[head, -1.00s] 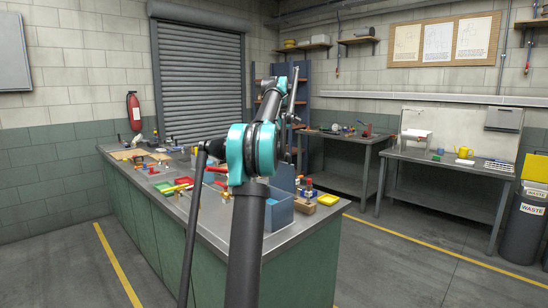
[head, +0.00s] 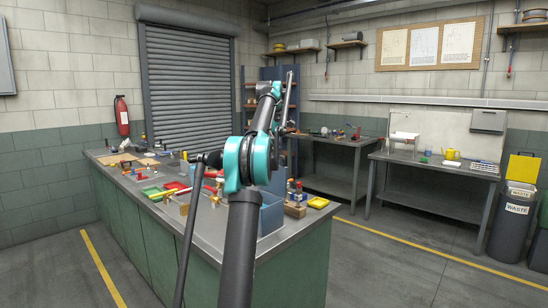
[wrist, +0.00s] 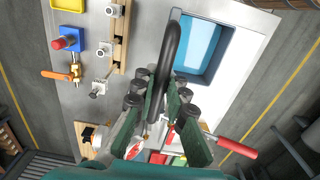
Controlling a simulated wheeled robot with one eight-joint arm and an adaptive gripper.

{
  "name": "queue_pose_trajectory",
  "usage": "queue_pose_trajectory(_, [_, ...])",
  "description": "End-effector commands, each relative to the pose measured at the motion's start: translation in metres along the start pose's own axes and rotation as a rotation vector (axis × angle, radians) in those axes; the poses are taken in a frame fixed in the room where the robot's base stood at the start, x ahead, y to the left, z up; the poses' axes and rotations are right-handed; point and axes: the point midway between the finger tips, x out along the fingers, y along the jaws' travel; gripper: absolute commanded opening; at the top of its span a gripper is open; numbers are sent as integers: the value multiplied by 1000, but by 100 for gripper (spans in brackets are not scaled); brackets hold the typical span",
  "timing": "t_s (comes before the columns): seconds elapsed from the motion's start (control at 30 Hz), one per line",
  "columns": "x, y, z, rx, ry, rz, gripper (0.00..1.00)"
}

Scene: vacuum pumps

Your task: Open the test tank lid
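The test tank (head: 271,216) is a blue-grey box at the near right end of the green bench. My arm hides the gripper in the head view.
A red-handled tool (wrist: 237,147) and an orange-handled valve (wrist: 62,74) lie near my gripper. More tools and trays crowd the bench to the left.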

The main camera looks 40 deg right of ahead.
Motion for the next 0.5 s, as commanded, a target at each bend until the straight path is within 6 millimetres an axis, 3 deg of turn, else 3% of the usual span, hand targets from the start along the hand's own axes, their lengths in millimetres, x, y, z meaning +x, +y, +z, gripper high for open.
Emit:
queue_pose_trajectory(0.03, [0, -1, -1, -1, 1, 0, 18])
queue_pose_trajectory(0.17, [0, 0, 0, -1, 0, 0, 33])
queue_pose_trajectory(0.5, [0, -2, 0, 0, -1, -1, 33])
